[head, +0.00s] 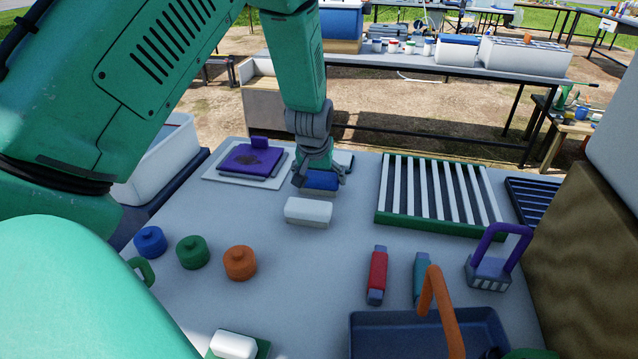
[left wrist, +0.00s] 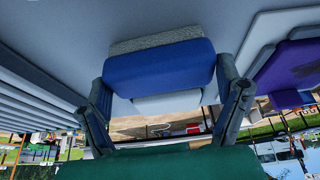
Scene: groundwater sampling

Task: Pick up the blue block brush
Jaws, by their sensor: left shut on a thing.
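The blue block brush (head: 320,181) is at the far middle of the grey table in the head view. In the left wrist view the blue block (left wrist: 160,66) spans the space between the fingers, with a rough grey bristle side (left wrist: 157,40). My left gripper (head: 319,176) comes down from above and is shut on the brush; its fingers (left wrist: 165,98) sit at both ends in the wrist view. I cannot tell whether the brush touches the table. My right gripper is not in view.
A white block (head: 308,212) lies just in front of the brush. A purple cloth-like stack (head: 252,160) is to the left, a green-framed slatted rack (head: 440,222) to the right. Lidded pots, red and teal items and a dark blue tray (head: 362,335) stand nearer.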

